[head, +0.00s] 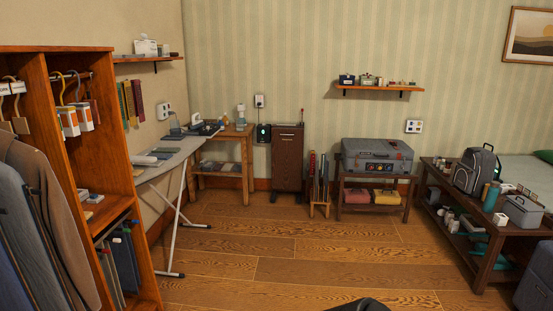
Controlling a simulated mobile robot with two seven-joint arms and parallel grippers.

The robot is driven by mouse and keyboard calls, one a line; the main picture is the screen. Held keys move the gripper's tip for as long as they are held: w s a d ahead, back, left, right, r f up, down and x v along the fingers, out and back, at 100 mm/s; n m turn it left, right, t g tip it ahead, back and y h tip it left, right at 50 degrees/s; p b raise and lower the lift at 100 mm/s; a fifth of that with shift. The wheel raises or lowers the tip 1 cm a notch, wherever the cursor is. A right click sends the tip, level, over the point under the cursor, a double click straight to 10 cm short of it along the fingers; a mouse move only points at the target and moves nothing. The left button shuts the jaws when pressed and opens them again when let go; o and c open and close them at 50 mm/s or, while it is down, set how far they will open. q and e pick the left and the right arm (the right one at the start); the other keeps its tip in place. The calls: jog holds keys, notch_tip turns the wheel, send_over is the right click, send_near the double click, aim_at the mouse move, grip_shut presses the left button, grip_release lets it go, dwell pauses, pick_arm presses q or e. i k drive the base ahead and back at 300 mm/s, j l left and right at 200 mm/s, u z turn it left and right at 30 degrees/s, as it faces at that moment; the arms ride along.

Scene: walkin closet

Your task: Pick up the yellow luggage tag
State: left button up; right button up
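I cannot make out a yellow luggage tag for certain in the head view. A grey suitcase (377,152) lies on a low brown rack (374,180) by the back wall, with small orange and dark details on its front that are too small to tell. A dark grey backpack (474,170) stands on the dark wooden bench (477,231) at the right. Neither of my grippers is in view.
A wooden wardrobe (143,255) with hanging clothes stands at the near left, beside an ironing board (172,155). A brown cabinet (287,160) stands at the back. The wooden floor (300,270) in the middle is clear.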

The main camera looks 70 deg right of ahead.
aim_at(533, 198)
jog(key=l+z, duration=0.3)
jog(key=i+l+z, duration=0.15)
jog(key=l+z, duration=0.15)
jog(key=i+l+z, duration=0.15)
jog(key=l+z, duration=0.15)
jog(key=i+l+z, duration=0.15)
jog(key=l+z, duration=0.15)
jog(key=l, duration=0.15)
jog(key=i+l+z, duration=0.15)
jog(key=z, duration=0.2)
jog(key=i+l+z, duration=0.15)
jog(key=l+z, duration=0.2)
jog(key=i+l+z, duration=0.1)
jog(key=z, duration=0.25)
jog(key=i+l+z, duration=0.2)
jog(key=i+z, duration=0.7)
jog(key=i, duration=0.2)
jog(key=i+z, duration=0.3)
jog(key=i, duration=1.05)
jog(key=i+j+z, duration=0.15)
jog(key=i+z, duration=0.25)
jog(key=i+j+z, duration=0.45)
jog(key=i, duration=0.15)
jog(key=i+j+z, duration=0.2)
jog(key=z, duration=0.25)
jog(key=i+j+z, duration=0.85)
jog(key=j, duration=0.25)
jog(key=i, duration=0.1)
